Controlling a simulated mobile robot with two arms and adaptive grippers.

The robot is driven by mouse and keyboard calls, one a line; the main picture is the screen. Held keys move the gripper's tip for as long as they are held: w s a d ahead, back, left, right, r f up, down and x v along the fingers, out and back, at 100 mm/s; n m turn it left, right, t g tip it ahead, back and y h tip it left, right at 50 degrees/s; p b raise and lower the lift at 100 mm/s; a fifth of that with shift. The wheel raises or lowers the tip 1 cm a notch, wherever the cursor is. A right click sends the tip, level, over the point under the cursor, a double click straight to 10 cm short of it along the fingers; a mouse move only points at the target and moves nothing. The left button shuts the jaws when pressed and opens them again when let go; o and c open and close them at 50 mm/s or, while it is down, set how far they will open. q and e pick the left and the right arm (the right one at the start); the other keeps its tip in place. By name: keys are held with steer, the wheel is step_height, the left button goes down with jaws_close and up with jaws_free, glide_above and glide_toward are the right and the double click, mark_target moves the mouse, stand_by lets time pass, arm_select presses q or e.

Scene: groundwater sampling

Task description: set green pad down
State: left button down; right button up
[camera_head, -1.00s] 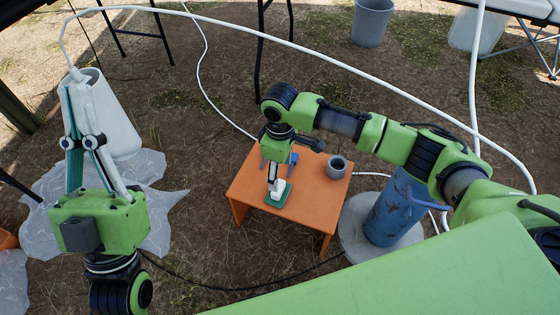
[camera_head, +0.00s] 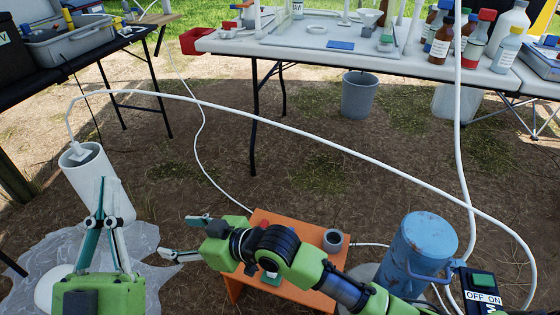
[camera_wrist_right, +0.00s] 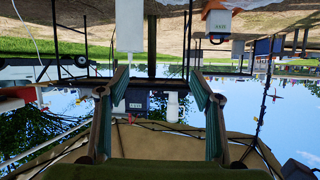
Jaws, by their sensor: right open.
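The green pad (camera_head: 271,280) lies on the orange stool (camera_head: 318,293), partly hidden behind my right arm. My right gripper (camera_head: 186,237) is up and left of the stool, its fingers spread and apart from the pad. In the right wrist view the right gripper (camera_wrist_right: 160,88) is open with nothing between its fingers. My left gripper (camera_head: 104,188) points up in front of a white cylinder (camera_head: 92,170) at the left. Its fingertips lean close together, but I cannot tell whether they are shut or touch the cylinder.
A grey cup (camera_head: 333,240) stands on the stool. A blue cylinder (camera_head: 420,250) stands to its right. A white hose (camera_head: 290,127) arches across the scene. Behind are a white table (camera_head: 350,62) with bottles and a grey bucket (camera_head: 360,97). Open ground lies between.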

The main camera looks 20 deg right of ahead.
steer(key=s+d+r+m+t, duration=0.1)
steer(key=d+r+m+t, duration=0.1)
steer(key=d+r+t, duration=0.45)
steer(key=s+d+r+m+t, duration=0.1)
steer(key=d+r+m+t, duration=0.15)
steer(key=r, duration=0.65)
steer(key=s+d+r+m+t+h, duration=0.2)
steer(key=s+d+r+t+h, duration=0.1)
steer(key=s+d+r+t, duration=0.3)
steer(key=s+d+r, duration=0.2)
steer(key=d+r, duration=0.2)
steer(key=d, duration=0.1)
steer(key=shift+t+h, duration=0.3)
steer(key=shift+t, duration=0.1)
